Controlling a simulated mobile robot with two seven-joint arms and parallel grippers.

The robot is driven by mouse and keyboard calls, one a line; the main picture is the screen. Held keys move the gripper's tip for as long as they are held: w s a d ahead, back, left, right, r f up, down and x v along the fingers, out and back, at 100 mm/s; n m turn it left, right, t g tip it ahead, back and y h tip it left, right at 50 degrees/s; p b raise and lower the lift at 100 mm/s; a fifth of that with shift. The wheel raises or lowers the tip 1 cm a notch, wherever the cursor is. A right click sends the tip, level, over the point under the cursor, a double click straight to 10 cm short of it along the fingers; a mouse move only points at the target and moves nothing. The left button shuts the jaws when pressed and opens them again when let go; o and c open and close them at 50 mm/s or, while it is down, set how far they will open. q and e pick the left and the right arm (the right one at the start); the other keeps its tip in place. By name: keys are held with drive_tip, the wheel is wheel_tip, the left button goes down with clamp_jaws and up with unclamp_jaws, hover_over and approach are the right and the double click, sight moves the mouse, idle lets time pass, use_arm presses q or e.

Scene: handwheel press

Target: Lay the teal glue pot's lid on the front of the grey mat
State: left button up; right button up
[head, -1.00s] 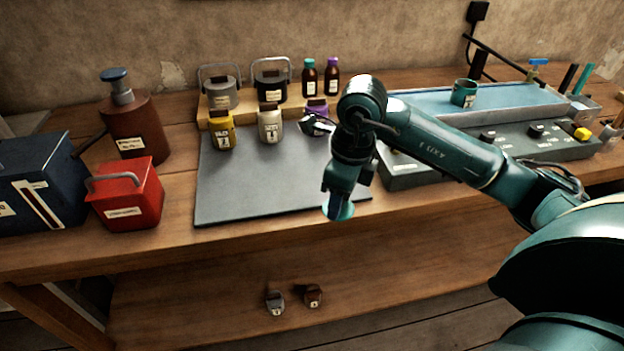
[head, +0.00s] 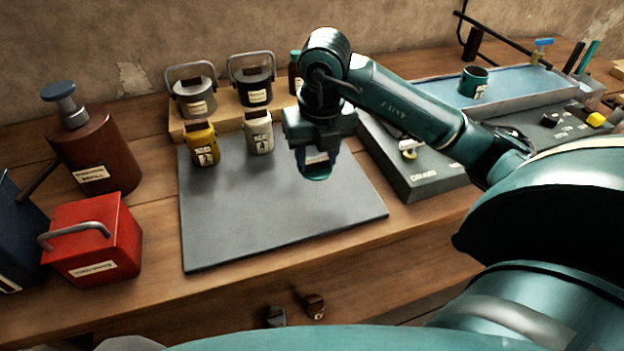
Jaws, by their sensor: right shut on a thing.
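The teal glue pot (head: 473,83) stands upright on the blue plate at the upper right, its open mouth showing. My right gripper (head: 317,160) points down over the right part of the grey mat (head: 260,215). It is shut on the teal lid (head: 314,176), which shows low between the fingers, partly hidden by them. The lid appears held above the mat, though its exact height is hard to tell. The front of the mat is bare. My left gripper is not in view.
Yellow (head: 203,145) and cream (head: 258,133) pots stand at the mat's back edge. Behind them a wooden riser (head: 180,131) bears lidded pots with handles. A red box (head: 95,240) stands left of the mat, and a grey control panel (head: 425,175) right of it.

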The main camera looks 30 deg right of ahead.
sight(318, 171)
wheel_tip(318, 171, down, 2)
drive_tip(key=shift+s+f, duration=0.15)
drive_tip(key=shift+f, duration=0.05)
wheel_tip(318, 171, down, 4)
drive_tip(key=shift+r, duration=0.15)
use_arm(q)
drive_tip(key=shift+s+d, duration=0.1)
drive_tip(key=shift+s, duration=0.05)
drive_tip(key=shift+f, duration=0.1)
use_arm(e)
drive_tip(key=shift+f, duration=0.3)
drive_tip(key=o, duration=0.9)
drive_tip(key=shift+o, duration=0.2)
drive_tip(key=shift+r, duration=0.1)
